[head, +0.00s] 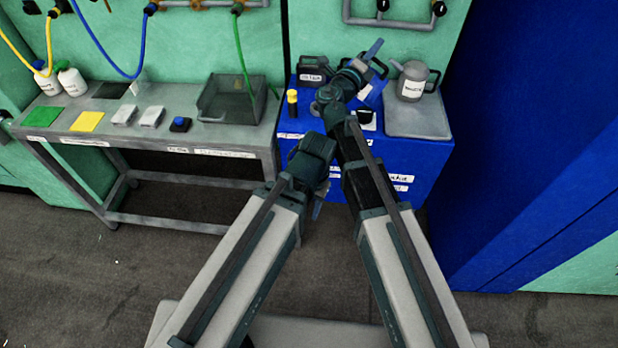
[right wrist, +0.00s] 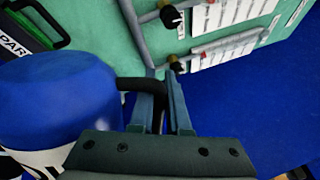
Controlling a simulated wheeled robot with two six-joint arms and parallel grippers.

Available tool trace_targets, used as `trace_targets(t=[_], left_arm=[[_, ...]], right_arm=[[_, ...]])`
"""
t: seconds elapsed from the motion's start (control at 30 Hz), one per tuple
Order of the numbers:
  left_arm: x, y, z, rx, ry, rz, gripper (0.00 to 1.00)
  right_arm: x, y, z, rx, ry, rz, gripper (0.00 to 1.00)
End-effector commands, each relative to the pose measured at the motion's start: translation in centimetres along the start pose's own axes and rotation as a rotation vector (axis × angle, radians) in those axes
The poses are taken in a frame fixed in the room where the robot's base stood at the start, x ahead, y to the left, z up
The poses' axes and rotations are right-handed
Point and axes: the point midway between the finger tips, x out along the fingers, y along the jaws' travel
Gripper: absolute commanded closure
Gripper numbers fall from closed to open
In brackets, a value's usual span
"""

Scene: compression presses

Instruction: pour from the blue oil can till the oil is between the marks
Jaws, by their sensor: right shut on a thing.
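The blue oil can (right wrist: 60,95) fills the left of the right wrist view, with its black handle between my right gripper's fingers (right wrist: 160,105). My right gripper (head: 358,70) is shut on the handle and hides most of the can there. My left gripper (head: 319,200) hangs low in front of the cabinet, mostly hidden by its own wrist; its jaws cannot be made out. I cannot make out any oil level or marks.
A grey bench (head: 190,140) with a dark bin (head: 232,98) stands left. A blue wall rises right.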

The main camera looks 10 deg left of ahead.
Motion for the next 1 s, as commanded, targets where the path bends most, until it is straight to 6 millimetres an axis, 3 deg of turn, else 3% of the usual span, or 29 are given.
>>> trace_targets(t=[0.73, 1.0], left_arm=[[-4.3, -0.5, 0.6, -0.002, 0.000, 0.000, 0.50], [-4.5, -0.5, 0.6, -0.002, 0.000, 0.000, 0.50]], right_arm=[[0.9, -4.0, 1.6, -0.003, 0.002, -0.003, 1.00], [0.9, -4.2, 1.6, -0.003, 0.002, -0.003, 1.00]])
